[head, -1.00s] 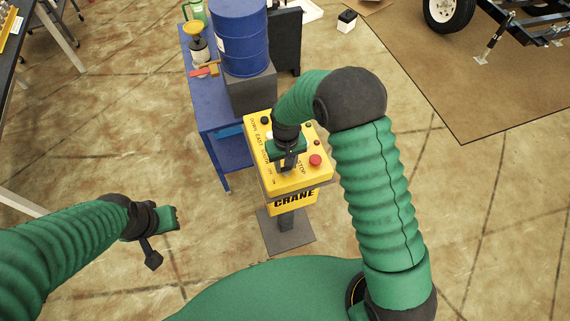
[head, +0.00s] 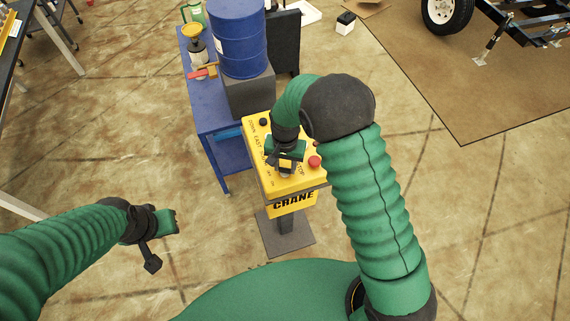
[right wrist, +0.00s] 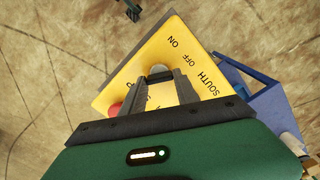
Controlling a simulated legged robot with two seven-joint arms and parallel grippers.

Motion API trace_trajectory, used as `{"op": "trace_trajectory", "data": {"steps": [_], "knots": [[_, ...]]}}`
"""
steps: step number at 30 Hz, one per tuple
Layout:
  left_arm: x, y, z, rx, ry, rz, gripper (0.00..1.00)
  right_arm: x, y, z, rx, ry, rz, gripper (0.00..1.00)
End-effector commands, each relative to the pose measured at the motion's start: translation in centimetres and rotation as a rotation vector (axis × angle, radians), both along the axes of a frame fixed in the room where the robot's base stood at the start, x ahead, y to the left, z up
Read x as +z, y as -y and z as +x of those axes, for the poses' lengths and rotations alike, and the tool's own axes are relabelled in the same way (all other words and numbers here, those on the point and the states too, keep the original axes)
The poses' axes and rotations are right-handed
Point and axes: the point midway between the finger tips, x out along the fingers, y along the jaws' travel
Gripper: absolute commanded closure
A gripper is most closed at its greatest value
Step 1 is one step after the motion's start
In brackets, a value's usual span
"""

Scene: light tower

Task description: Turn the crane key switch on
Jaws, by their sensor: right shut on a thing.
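The yellow crane control box (head: 262,180) stands upright on a post, with "CRANE" on its front. In the right wrist view its top (right wrist: 190,52) shows ON, OFF and SOUTH labels. My right gripper (head: 286,170) points down at the top, near the front edge. In the right wrist view its fingers (right wrist: 160,78) are shut on the dark key switch (right wrist: 160,69), beside the ON and OFF labels; the fingers partly hide it, and its exact angle is unclear. My left gripper (head: 160,238) hangs away at the left, its finger opening unclear.
A red stop button (head: 314,161) sits right of my right gripper on the box. The floor between my left arm and the box is clear.

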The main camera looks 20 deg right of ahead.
Motion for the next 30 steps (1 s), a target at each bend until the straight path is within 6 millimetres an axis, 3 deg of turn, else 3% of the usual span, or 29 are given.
{"op": "trace_trajectory", "data": {"steps": [9, 10, 15, 25, 30], "knots": [[0.0, 0.0, 0.0, 0.0, 0.0, 0.0, 0.73, -0.1, -0.1, -0.2, -0.003, -0.005, 0.002, 1.0], [0.0, 0.0, 0.0, 0.0, 0.0, 0.0, 0.73, -0.1, -0.1, -0.2, -0.002, -0.005, 0.002, 0.62], [0.0, 0.0, 0.0, 0.0, 0.0, 0.0, 0.73, -0.1, -0.1, -0.1, -0.002, -0.004, 0.001, 0.42], [-0.1, 0.0, 0.0, 0.0, 0.0, 0.0, 0.73, 0.2, -0.1, 0.1, -0.001, 0.0, 0.001, 0.42], [-1.1, 0.0, 0.0, 0.0, 0.0, 0.0, 0.73, 3.0, -0.1, 0.2, 0.0, 0.005, 0.002, 0.42]]}}
